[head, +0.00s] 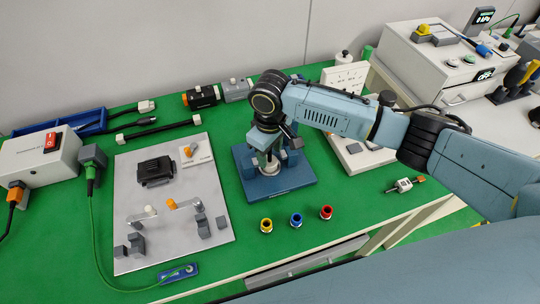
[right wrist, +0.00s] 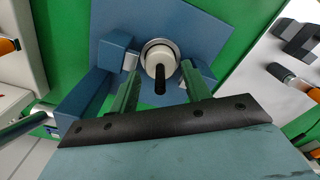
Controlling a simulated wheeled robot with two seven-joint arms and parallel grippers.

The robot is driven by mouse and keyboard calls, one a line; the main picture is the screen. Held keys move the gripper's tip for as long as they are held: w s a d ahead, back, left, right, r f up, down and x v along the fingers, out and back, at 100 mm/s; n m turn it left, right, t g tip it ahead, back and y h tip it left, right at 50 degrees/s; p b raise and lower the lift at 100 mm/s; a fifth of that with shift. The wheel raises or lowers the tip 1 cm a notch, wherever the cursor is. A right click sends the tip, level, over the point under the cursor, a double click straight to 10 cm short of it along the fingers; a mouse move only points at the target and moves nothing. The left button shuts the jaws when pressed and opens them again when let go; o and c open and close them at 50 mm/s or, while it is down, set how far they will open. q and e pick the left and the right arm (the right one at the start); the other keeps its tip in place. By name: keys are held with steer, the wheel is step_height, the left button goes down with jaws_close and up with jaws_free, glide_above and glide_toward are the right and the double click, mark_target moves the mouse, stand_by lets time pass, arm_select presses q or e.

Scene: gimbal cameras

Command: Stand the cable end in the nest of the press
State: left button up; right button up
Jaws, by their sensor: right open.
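The press (head: 292,181) has a blue base plate and stands on the green table. In the right wrist view its blue plate (right wrist: 205,35) carries a silver ring-shaped nest (right wrist: 147,46). A white round piece with a black stub, which looks like the cable end (right wrist: 161,60), sits within that ring and looks upright. My right gripper (right wrist: 160,80) is open, its two green fingers on either side of the white piece with gaps showing. In the head view my right gripper (head: 267,160) is down at the press and hides much of the nest. My left gripper is not in view.
A grey board (head: 185,233) with a black block (head: 155,171) and small connectors lies left of the press. Yellow (head: 266,225), blue (head: 296,220) and red (head: 326,212) ringed parts stand in front. A white box with a red switch (head: 40,155) is far left.

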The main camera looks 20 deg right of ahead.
step_height(320, 180, up, 9)
steer(key=shift+r+p, duration=0.1)
steer(key=shift+p, duration=0.5)
steer(key=shift+s, duration=0.1)
